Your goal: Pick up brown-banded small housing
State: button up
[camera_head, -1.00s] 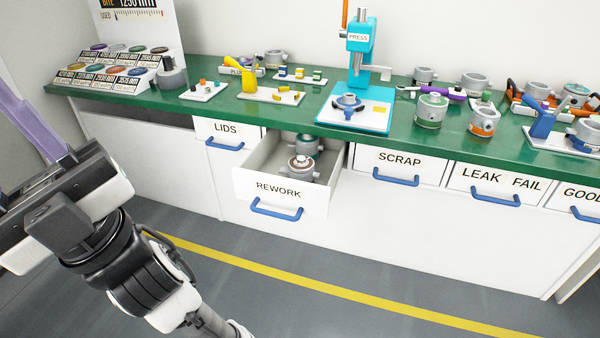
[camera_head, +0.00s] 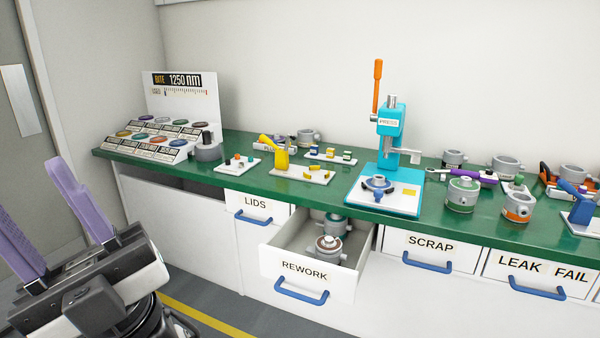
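A small grey housing with a brown band (camera_head: 328,250) stands in the open REWORK drawer (camera_head: 306,272), toward its front. Another grey housing with a dark green top (camera_head: 334,224) sits behind it in the drawer, partly hidden. My gripper (camera_head: 32,192) is at the lower left, with its two purple fingers spread apart and nothing between them. It points up and is well to the left of the drawer, apart from the housing. The left finger is cut off by the picture edge.
The green bench top (camera_head: 330,190) carries a blue press (camera_head: 390,150), a green-banded housing (camera_head: 463,194), an orange-banded housing (camera_head: 518,207) and a display stand (camera_head: 165,140). The LIDS (camera_head: 255,205), SCRAP (camera_head: 430,245) and LEAK FAIL (camera_head: 540,270) drawers are shut. Floor shows at the lower left.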

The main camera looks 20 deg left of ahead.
aim_at(335, 258)
jog(key=j+z, duration=0.15)
jog(key=z, duration=0.3)
jog(key=i+j+z, duration=0.1)
jog(key=j+z, duration=0.15)
jog(key=z, duration=0.2)
jog(key=j+z, duration=0.15)
jog(key=z, duration=0.35)
jog(key=k+j+z, duration=0.1)
jog(key=j+z, duration=0.15)
jog(key=j, duration=0.25)
jog(key=k+j+z, duration=0.1)
jog(key=j+z, duration=0.2)
jog(key=j, duration=0.2)
jog(key=k+j+z, duration=0.1)
jog(key=j, duration=0.2)
jog(key=k+j+z, duration=0.1)
jog(key=j, duration=0.25)
jog(key=k+j+z, duration=0.1)
jog(key=j, duration=0.2)
jog(key=k+j, duration=0.2)
jog(key=j, duration=0.15)
jog(key=k+j, duration=0.15)
jog(key=j, duration=0.25)
jog(key=k+j+z, duration=0.1)
jog(key=j, duration=0.25)
jog(key=k+j, duration=0.5)
jog(key=j, duration=0.9)
jog(key=i+z, duration=0.05)
jog(key=i, duration=0.05)
